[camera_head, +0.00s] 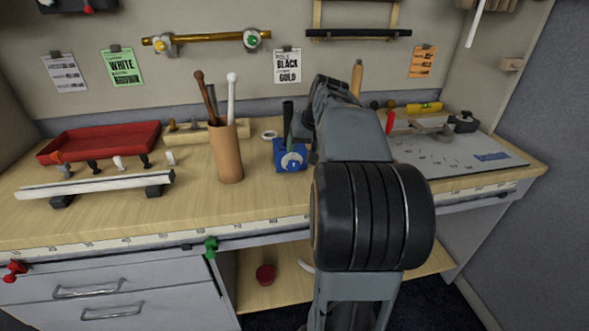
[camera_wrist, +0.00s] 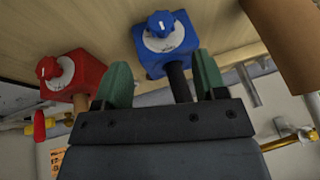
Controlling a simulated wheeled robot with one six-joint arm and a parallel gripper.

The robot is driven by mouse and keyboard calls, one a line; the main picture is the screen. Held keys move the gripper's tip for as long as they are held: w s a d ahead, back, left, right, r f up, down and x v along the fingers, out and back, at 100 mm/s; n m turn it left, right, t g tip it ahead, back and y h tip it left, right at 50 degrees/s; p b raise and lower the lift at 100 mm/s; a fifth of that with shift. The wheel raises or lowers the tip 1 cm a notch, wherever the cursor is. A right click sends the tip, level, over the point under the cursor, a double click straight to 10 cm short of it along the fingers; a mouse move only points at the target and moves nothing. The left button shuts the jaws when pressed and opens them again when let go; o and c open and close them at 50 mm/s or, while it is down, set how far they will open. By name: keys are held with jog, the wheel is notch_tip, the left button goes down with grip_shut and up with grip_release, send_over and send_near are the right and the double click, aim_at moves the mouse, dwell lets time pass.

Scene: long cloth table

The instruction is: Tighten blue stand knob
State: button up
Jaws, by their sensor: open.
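The blue stand (camera_head: 280,152) is on the table, left of my arm, with a dark upright post (camera_head: 287,112). Its round blue knob (camera_head: 292,162) sits on a pale dial on the front face. In the wrist view the blue stand (camera_wrist: 149,64) and its blue knob (camera_wrist: 160,24) appear at the top, beyond my fingertips. My gripper (camera_wrist: 161,70) is open, its two green-padded fingers apart. The dark post (camera_wrist: 179,82) shows between the fingers in the picture; whether they touch it I cannot tell. The knob is outside the fingers.
A red stand (camera_wrist: 88,74) with a red knob (camera_wrist: 47,68) is beside the blue one; my arm hides it in the head view. A brown cup (camera_head: 226,152) with tools stands left of the blue stand. A red tray (camera_head: 98,141) and a pale rail (camera_head: 95,184) lie farther left.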

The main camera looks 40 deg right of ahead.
aim_at(296, 167)
jog(key=b+x, duration=0.1)
jog(key=x, duration=0.8)
jog(key=shift+w+f, duration=0.2)
jog(key=shift+f, duration=0.15)
jog(key=shift+c, duration=0.5)
jog(key=c, duration=0.8)
jog(key=shift+b, duration=0.3)
jog(key=y+b, duration=0.1)
jog(key=t+y, duration=0.1)
jog(key=m+t+y+b, duration=0.1)
jog(key=y, duration=0.1)
jog(key=shift+s+d+f+b, duration=0.15)
jog(key=shift+d+f+b, duration=0.1)
jog(key=shift+b, duration=0.05)
jog(key=m+t+y+b, duration=0.1)
jog(key=t+y+b, duration=0.2)
jog(key=y, duration=0.1)
jog(key=shift+d+y, duration=0.1)
jog(key=shift+y, duration=0.2)
